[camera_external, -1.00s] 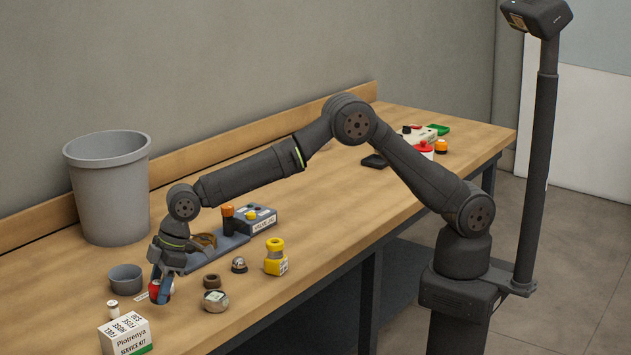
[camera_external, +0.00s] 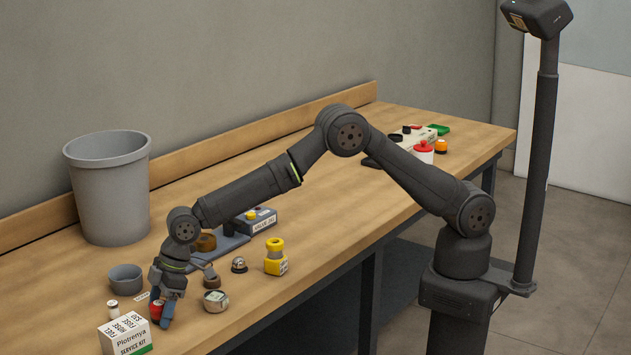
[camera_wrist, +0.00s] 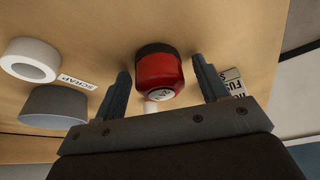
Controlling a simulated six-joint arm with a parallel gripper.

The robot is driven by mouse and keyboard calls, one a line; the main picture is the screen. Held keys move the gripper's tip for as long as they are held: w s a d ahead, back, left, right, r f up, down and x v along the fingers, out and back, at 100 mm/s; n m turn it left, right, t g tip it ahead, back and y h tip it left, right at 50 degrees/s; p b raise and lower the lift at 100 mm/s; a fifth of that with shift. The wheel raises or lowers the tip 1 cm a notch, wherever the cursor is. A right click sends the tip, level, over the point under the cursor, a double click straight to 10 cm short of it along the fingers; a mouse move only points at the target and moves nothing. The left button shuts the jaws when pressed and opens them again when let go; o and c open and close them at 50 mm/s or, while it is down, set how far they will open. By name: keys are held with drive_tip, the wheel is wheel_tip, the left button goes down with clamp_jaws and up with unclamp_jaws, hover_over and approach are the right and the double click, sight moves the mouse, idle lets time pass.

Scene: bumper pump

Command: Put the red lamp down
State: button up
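The red lamp (camera_wrist: 160,72) has a dark base and a pale, marked end facing the wrist camera. It is between the two fingers of my gripper (camera_wrist: 160,75), with a narrow gap showing on each side. My gripper is open around it, low over the bench. In the external view the red lamp (camera_external: 155,309) is partly hidden by my gripper (camera_external: 160,318). It appears upright at the bench surface, behind the service kit box.
The white service kit box (camera_external: 126,335) is close in front. A small white cylinder (camera_external: 113,309) and grey bowl (camera_external: 126,278) are to the left, with a SCRAP label (camera_wrist: 78,82) by the bowl. A round gauge (camera_external: 215,301) and yellow part (camera_external: 276,258) are to the right.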

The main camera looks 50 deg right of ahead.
sight(156, 303)
drive_tip(key=v, duration=1.2)
drive_tip(key=shift+r, duration=0.15)
drive_tip(key=x, duration=1.2)
drive_tip(key=shift+f, duration=0.3)
wheel_tip(156, 303, up, 2)
drive_tip(key=shift+r, duration=0.7)
